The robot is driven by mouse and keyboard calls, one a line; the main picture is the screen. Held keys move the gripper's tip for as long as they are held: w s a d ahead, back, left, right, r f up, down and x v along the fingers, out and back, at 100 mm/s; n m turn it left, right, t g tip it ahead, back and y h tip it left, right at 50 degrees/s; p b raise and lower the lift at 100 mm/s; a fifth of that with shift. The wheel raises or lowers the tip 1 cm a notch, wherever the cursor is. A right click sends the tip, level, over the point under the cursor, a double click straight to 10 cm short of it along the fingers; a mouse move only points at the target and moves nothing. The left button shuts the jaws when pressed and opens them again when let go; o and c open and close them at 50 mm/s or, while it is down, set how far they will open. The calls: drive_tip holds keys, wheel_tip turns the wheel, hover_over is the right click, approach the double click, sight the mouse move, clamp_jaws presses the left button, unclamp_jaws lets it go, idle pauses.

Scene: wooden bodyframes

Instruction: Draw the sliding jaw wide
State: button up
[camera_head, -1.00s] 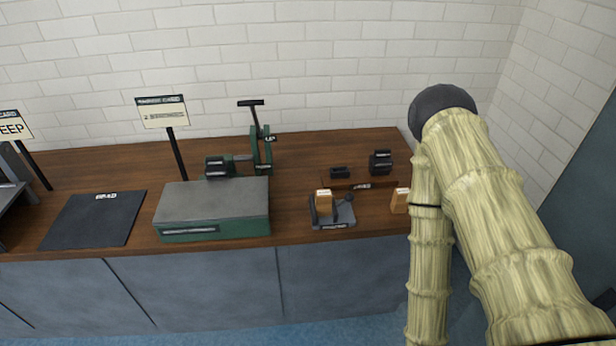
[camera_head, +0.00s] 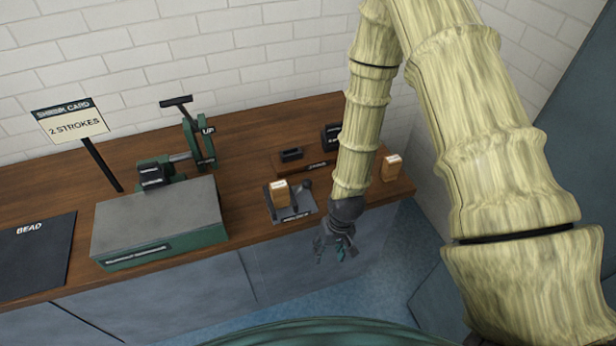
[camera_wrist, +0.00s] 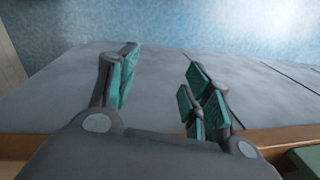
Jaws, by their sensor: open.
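My gripper (camera_head: 337,245) hangs in front of the bench's front edge, low and right of a small dark fixture (camera_head: 294,213). It is open and empty; its teal-padded fingers stand apart in the wrist view (camera_wrist: 160,92). The fixture bears a tan wooden block (camera_head: 280,193) and a dark knobbed part beside it. A green bench machine (camera_head: 160,228) stands further left, with a dark block (camera_head: 152,174) and a rod near its green upright (camera_head: 195,140) marked UP. Which part is the sliding jaw I cannot tell for sure. Nothing touches my gripper.
A second tan block (camera_head: 391,168) stands at the bench's right end. Small dark pieces (camera_head: 291,154) lie behind the fixture, partly near my arm. A sign (camera_head: 70,121) reads 2 STROKES. A black BEAD mat (camera_head: 35,255) lies left. Blue floor in front is clear.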

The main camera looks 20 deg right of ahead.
sight(308, 180)
drive_tip(key=shift+y, duration=0.3)
drive_tip(key=w+r, duration=1)
drive_tip(key=shift+r+p, duration=0.3)
drive_tip(key=shift+p, duration=0.1)
drive_tip(key=w+d+r, duration=0.1)
drive_tip(key=w+r, duration=0.6)
drive_tip(key=r, duration=0.5)
drive_tip(key=shift+w+a+f+p, duration=0.1)
drive_tip(key=shift+a+f+p, duration=0.4)
drive_tip(key=shift+f, duration=1.25)
drive_tip(key=shift+s+a+f+p, duration=0.15)
drive_tip(key=shift+f+p, duration=0.6)
drive_tip(key=shift+f, duration=1)
drive_tip(key=shift+w+a+f+p, duration=0.15)
drive_tip(key=shift+a+f+p, duration=0.35)
drive_tip(key=shift+f, duration=1.25)
drive_tip(key=shift+d, duration=0.15)
clamp_jaws()
